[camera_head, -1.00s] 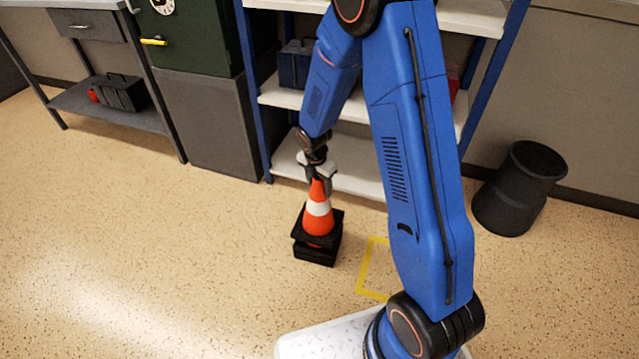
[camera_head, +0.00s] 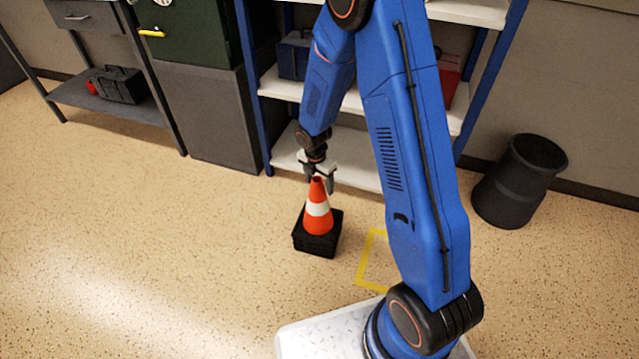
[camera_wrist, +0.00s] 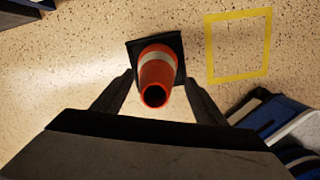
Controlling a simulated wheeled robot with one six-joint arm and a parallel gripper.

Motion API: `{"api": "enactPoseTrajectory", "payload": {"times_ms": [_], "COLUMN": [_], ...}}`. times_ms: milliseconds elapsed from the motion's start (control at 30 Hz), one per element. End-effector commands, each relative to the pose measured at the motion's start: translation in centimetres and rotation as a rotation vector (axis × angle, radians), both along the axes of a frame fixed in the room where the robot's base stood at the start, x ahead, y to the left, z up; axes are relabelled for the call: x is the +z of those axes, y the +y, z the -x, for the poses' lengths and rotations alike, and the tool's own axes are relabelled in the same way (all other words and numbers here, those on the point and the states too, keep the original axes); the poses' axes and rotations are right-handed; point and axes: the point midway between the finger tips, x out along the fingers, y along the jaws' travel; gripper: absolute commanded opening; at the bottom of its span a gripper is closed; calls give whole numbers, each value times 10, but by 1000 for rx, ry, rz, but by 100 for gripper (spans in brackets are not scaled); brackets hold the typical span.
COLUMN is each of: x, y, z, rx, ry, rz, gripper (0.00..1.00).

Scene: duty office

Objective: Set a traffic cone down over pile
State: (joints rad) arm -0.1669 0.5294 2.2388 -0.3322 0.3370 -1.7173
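An orange traffic cone (camera_head: 317,210) with a white band stands upright on a stack of black square bases (camera_head: 317,245) on the floor. The bases sit close together, and any cones beneath are hidden. My gripper (camera_head: 318,178) is just above the cone's tip, with its fingers spread. In the wrist view, my gripper (camera_wrist: 162,90) has a finger on either side of the cone (camera_wrist: 156,75), with gaps between fingers and cone. The cone's open top faces the camera.
A yellow taped outline (camera_head: 372,262) lies on the floor to the right of the pile. A blue-framed shelf (camera_head: 290,85) stands behind. A black bin (camera_head: 520,180) stands at the right. The floor to the left is clear.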

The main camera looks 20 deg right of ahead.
Motion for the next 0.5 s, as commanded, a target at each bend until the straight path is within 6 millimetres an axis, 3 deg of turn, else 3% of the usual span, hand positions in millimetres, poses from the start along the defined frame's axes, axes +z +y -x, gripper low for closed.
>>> {"api": "enactPoseTrajectory", "payload": {"times_ms": [333,500], "x": [1,13], "y": [0,1], "z": [0,1], "rx": [0,1], "ry": [1,0], "rz": [1,1], "gripper": [72,72]}}
